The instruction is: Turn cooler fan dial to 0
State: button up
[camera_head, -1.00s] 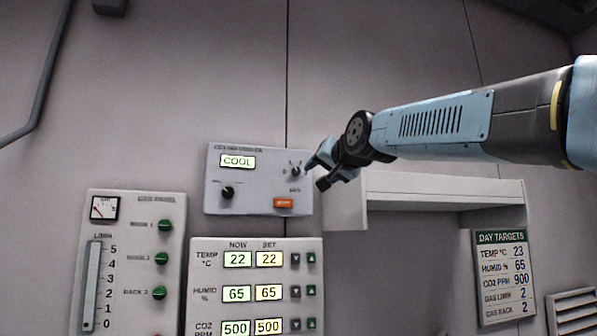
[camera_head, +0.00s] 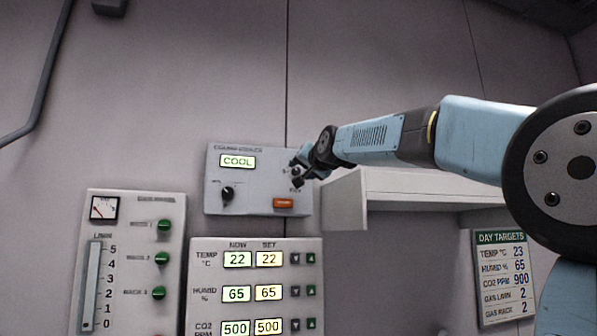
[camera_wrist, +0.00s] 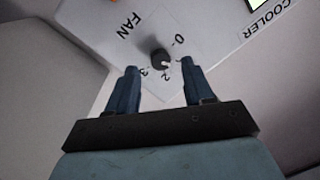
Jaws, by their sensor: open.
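The cooler panel (camera_head: 258,185) is a pale box on the wall with a lit COOL display (camera_head: 238,162). In the wrist view its fan dial (camera_wrist: 161,59) is a small dark knob beside the word FAN, with the marks 0, 2 and 3 readable around it. I cannot tell its exact setting. My gripper (camera_wrist: 158,69) is open, its two blue fingers pointing at the panel, with the dial between and just beyond the fingertips. I cannot tell whether a finger touches it. In the head view my gripper (camera_head: 296,170) covers most of the dial.
The panel also has a black knob (camera_head: 227,193) at lower left and an orange switch (camera_head: 284,203) below the gripper. A white shelf (camera_head: 420,186) juts out at right. A panel of lit readouts (camera_head: 255,290) and a gas panel (camera_head: 130,265) sit below.

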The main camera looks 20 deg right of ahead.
aim_at(296, 171)
jog(key=shift+w+a, duration=0.1)
jog(key=shift+w, duration=1.1)
jog(key=shift+a, duration=0.1)
grip_shut()
